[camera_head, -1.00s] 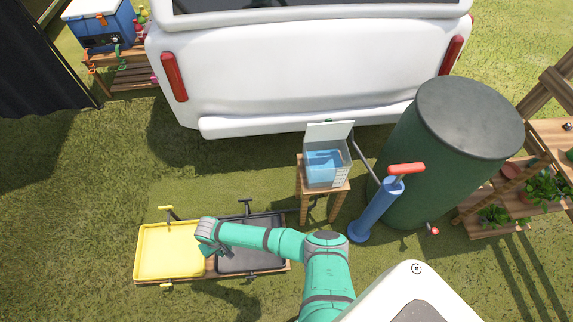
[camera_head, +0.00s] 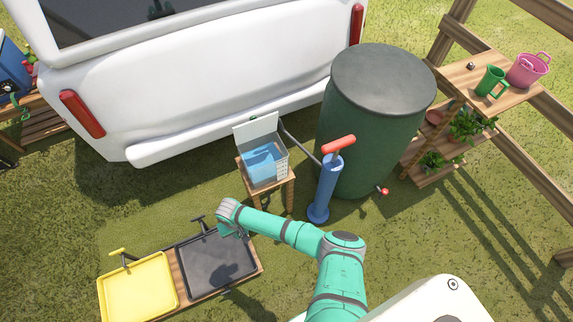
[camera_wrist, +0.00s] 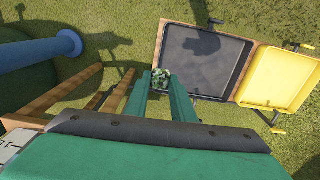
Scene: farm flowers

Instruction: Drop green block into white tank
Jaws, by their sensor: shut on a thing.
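The white tank (camera_head: 251,166) is a small clear-sided box of blue water with its white lid standing open, on a wooden stand. My gripper (camera_head: 238,232) is over the back right part of the black tray, in front of and below the tank in the picture. In the wrist view my gripper (camera_wrist: 160,84) is shut on a small mottled green block (camera_wrist: 160,76) at its fingertips. The block hangs apart from the trays there. It cannot be made out clearly in the head view. A corner of the tank seems to show at the wrist view's lower left.
A black tray (camera_head: 215,262) and a yellow tray (camera_head: 140,290) sit on a low wooden base. A blue pump (camera_head: 326,190) with a red handle and a dark green barrel (camera_head: 370,125) stand right of the tank. A white vehicle (camera_head: 200,90) is behind.

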